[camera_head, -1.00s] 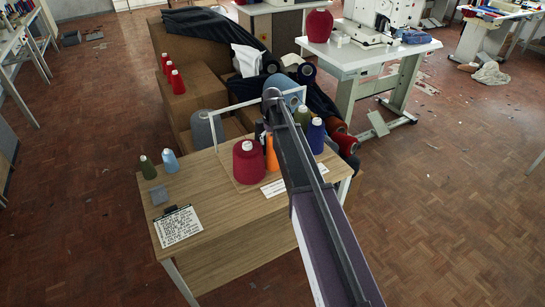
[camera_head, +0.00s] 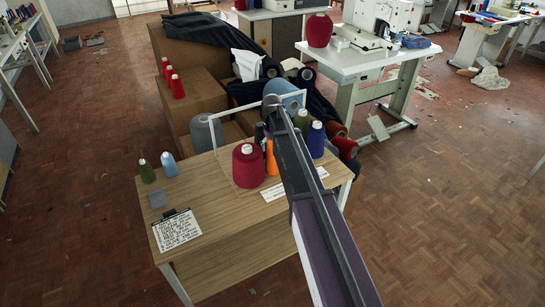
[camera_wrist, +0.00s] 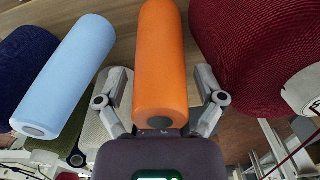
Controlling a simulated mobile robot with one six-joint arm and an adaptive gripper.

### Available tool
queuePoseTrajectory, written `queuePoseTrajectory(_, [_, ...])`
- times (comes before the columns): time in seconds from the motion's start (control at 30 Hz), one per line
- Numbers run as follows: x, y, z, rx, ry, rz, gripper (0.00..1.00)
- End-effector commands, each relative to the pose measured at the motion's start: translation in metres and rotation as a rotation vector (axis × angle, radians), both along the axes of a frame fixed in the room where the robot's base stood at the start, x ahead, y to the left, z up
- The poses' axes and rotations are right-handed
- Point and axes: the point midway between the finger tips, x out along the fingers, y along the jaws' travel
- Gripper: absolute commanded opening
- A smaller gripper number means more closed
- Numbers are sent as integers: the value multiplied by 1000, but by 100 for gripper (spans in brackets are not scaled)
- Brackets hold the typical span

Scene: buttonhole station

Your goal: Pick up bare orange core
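The bare orange core (camera_head: 271,160) stands on the wooden table, just right of the dark red yarn cone (camera_head: 249,166). My arm hides part of the area to its right. In the wrist view the orange core (camera_wrist: 160,55) lies between the two fingers of my gripper (camera_wrist: 161,92). The fingers are spread, with a visible gap on each side of the core, so my gripper is open around it and does not appear to touch it.
A light blue core (camera_wrist: 70,75) and a dark blue cone (camera_wrist: 22,62) are close on one side, the red cone (camera_wrist: 255,50) on the other. A white frame (camera_head: 212,130) rises over the table (camera_head: 225,215). A clipboard (camera_head: 177,229) lies at the front left.

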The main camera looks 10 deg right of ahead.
Motion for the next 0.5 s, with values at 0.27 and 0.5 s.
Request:
queuePoseTrajectory(0.27, [0, 0, 0, 0, 0, 0, 28])
queuePoseTrajectory(0.5, [0, 0, 0, 0, 0, 1, 28])
